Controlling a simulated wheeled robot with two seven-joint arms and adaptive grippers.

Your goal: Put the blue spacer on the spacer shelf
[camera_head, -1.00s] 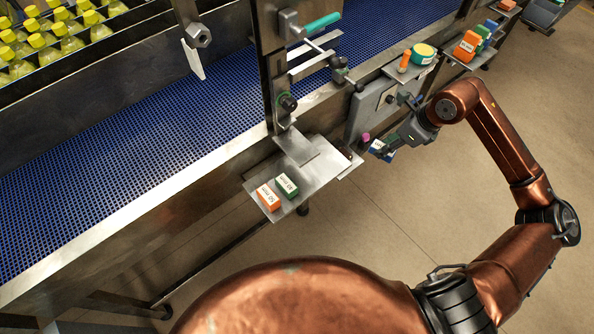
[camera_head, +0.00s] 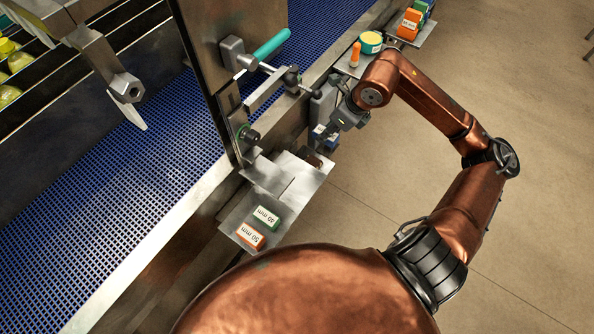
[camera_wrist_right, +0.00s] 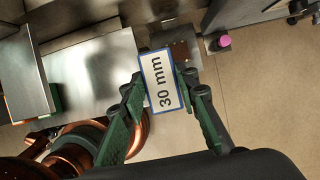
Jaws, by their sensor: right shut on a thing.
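The blue spacer (camera_head: 322,131), a block with a white "30 mm" label, shows in the right wrist view (camera_wrist_right: 161,82) between the green fingers of my right gripper (camera_wrist_right: 158,88). The gripper is shut on it. In the head view my right gripper (camera_head: 332,133) is just beyond the far end of a metal shelf (camera_head: 296,198), with the spacer small and partly hidden. That shelf holds a green "40 mm" spacer (camera_head: 266,217) and an orange "50 mm" spacer (camera_head: 250,236) at its near end. My left gripper is not in view.
A conveyor with a blue belt (camera_head: 130,190) runs along the left. A bracket with a teal handle (camera_head: 271,44) stands beside the shelf. Farther back are a yellow-topped round item (camera_head: 371,41) and another shelf with orange (camera_head: 409,24) and green blocks. Open floor lies right.

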